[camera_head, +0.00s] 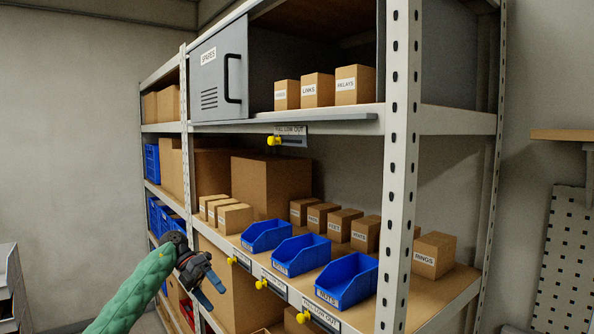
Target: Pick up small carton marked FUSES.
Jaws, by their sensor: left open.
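Three small brown cartons with white labels stand side by side on the upper shelf, inside a grey cabinet. The leftmost is the smallest, and its tiny label seems to read FUSES; this is the FUSES carton (286,96). The LINKS carton (317,91) and the RELAYS carton (354,86) stand to its right. My left gripper (211,294) is open and empty at the lower left, in front of the rack and well below the FUSES carton. My right gripper is out of view.
The cabinet's grey door (219,70), marked SPARES, is slid to the left with a black handle. A steel upright (398,160) stands at the right. Blue bins (346,283) and several small cartons fill the shelf below. A yellow knob (273,141) sticks out under the upper shelf.

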